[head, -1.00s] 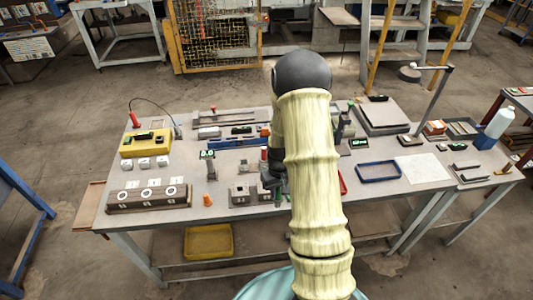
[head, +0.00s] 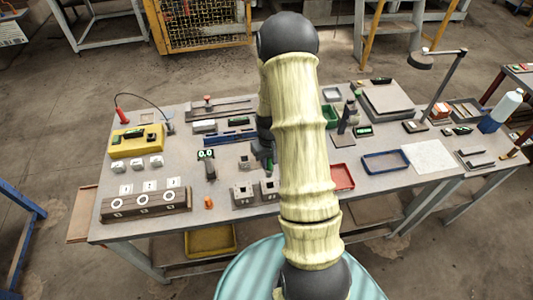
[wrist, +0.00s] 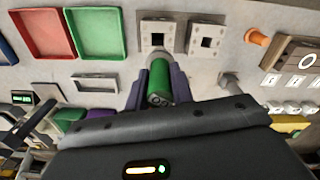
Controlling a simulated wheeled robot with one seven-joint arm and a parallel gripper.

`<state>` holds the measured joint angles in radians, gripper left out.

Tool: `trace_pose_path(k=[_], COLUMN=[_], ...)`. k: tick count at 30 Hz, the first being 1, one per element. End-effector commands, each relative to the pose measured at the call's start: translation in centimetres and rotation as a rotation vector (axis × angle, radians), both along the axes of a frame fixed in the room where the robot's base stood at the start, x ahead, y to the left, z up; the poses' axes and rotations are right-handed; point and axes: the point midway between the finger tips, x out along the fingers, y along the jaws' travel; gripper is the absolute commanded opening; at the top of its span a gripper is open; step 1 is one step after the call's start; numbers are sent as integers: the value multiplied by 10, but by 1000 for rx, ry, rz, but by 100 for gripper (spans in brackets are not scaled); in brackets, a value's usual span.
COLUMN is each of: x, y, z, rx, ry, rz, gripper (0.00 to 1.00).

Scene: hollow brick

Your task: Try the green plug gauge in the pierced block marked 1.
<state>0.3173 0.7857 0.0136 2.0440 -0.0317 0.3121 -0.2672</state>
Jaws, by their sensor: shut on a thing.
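My gripper (wrist: 160,84) is shut on the green plug gauge (wrist: 159,82), a green cylinder between its two purple fingers in the wrist view. In the head view my gripper (head: 266,164) is over the middle of the bench, partly hidden by my arm. Two grey blocks with square holes (head: 243,194) (head: 269,189) stand side by side near the front edge. They also show just beyond the gauge in the wrist view (wrist: 158,28) (wrist: 206,31). A brown block with three white-ringed holes (head: 146,211) lies at the left front. I cannot read which is marked 1.
An orange peg (head: 208,203) stands between the brown block and grey blocks. A gauge display (head: 206,155) stands behind it. A red tray (head: 342,178), blue tray (head: 385,162) and white sheet (head: 428,156) lie on the right. A yellow box (head: 137,141) is at the left.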

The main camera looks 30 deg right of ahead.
Motion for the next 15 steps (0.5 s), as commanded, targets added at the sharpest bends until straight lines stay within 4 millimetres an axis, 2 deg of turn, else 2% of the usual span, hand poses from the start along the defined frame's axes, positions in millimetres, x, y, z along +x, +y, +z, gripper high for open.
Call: trace_pose_path(k=[15], x=[-1], y=[-5], z=[-6], rx=[0], ry=[0], rz=[-12], gripper=[0])
